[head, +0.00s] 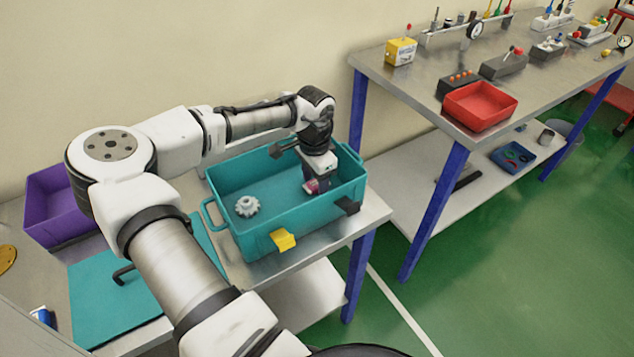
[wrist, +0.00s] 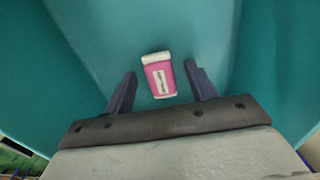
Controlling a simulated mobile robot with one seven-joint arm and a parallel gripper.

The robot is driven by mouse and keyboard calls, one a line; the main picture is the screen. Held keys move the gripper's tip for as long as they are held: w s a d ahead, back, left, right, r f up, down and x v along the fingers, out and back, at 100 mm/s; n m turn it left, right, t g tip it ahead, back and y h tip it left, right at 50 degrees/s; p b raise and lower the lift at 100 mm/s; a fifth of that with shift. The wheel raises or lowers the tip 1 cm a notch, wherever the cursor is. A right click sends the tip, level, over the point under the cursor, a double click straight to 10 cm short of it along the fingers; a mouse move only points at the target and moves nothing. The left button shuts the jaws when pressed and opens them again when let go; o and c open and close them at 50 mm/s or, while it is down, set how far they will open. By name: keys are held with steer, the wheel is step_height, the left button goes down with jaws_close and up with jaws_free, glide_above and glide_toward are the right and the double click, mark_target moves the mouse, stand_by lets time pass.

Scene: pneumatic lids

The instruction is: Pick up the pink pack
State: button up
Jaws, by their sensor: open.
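The pink pack (wrist: 158,76) has a white end and a white label with a dark mark. It lies inside the teal crate (head: 253,244), near its right end. In the head view only a bit of pink (head: 312,186) shows below my gripper (head: 316,184). My gripper reaches down into the crate from above. In the wrist view my gripper (wrist: 160,84) is open, with one finger on each side of the pack. Gaps show between the pack and both fingers. I cannot tell how far the fingertips are above the crate floor.
A white gear (head: 247,206) lies at the crate's left end. The crate has a yellow latch (head: 284,240) and a dark latch (head: 347,206) on its front wall. A purple bin (head: 58,207) and a teal lid (head: 120,295) are to the left. A red tray (head: 480,106) stands on the right bench.

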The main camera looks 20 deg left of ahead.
steer(key=c, duration=1.1)
steer(key=shift+o, duration=0.2)
steer(key=shift+r, duration=0.1)
